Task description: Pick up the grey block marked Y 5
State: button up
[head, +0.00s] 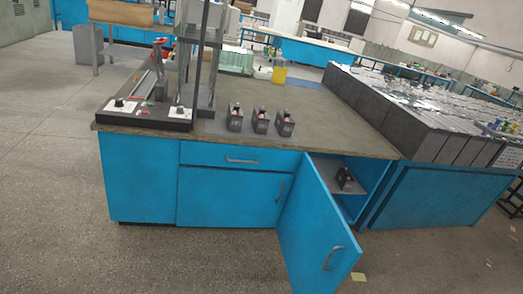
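Three small dark grey blocks stand in a row on the bench top near its front edge: a left block (235,118), a middle block (260,121) and a right block (285,123). Each has markings on its front, too small to read. A fourth dark block (345,178) sits inside the open cabinet, on a shelf below the bench top. I cannot tell which block is marked Y 5. My gripper is not in view.
The blue bench (145,180) has an open door (310,235) swung out towards me at the right. A device with knobs (150,112) and a tall frame stand at the bench's left. A yellow container (279,74) stands farther back.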

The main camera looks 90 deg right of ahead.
aim_at(343, 178)
jog(key=i, duration=0.8)
jog(key=z, duration=3.7)
jog(key=k, duration=0.1)
jog(key=u, duration=0.4)
